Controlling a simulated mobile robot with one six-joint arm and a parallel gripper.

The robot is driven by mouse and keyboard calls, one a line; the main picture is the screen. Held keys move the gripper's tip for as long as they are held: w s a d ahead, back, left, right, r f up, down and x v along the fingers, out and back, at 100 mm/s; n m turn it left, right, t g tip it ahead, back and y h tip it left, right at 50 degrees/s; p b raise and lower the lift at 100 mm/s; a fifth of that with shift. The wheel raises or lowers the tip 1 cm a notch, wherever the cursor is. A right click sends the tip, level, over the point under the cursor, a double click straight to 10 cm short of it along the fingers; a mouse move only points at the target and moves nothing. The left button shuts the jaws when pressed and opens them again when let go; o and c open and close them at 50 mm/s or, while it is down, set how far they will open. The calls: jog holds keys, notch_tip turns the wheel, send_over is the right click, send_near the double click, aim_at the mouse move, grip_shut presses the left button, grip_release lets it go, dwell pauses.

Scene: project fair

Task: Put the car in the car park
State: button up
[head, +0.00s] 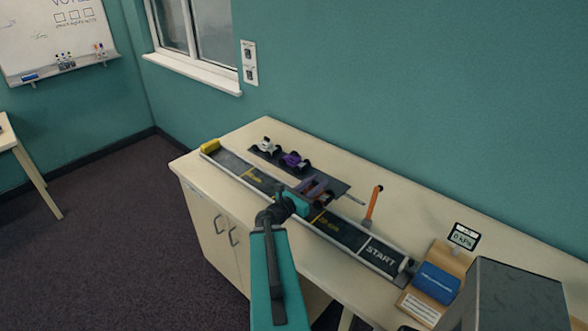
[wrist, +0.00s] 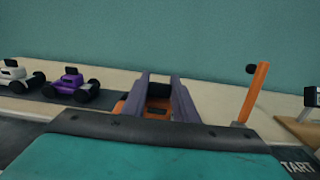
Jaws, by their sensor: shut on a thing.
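An orange car (wrist: 158,104) with a black top sits between the two fingers of my gripper (wrist: 160,92) in the wrist view. My gripper (head: 316,188) is shut on the car, whose orange body (head: 327,198) shows only partly in the head view. They are over the middle of the table, near the back edge of the track. Whether the car touches the surface I cannot tell. A dark mat (head: 336,184), which looks like the car park, lies behind the track. A white car (head: 267,146) and a purple car (head: 294,161) stand on its left part.
The long track (head: 345,237), marked START, runs along the table's front, with a yellow block (head: 210,146) at its left end. An orange post (head: 373,203) stands right of the mat. A blue item (head: 437,282) on a wooden stand and a grey box (head: 515,296) are at the right.

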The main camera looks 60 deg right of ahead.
jog(key=shift+d+f+b, duration=0.25)
jog(key=shift+d+b, duration=0.15)
jog(key=shift+b, duration=1.2)
jog(key=d+b, duration=0.1)
jog(key=b, duration=0.6)
jog(key=shift+w+d, duration=0.1)
jog(key=shift+d, duration=0.3)
jog(key=shift+d+b, duration=0.2)
jog(key=shift+b, duration=0.3)
jog(key=w+d+p, duration=0.1)
jog(key=d, duration=1.1)
jog(key=shift+f, duration=0.45)
jog(key=shift+w, duration=0.1)
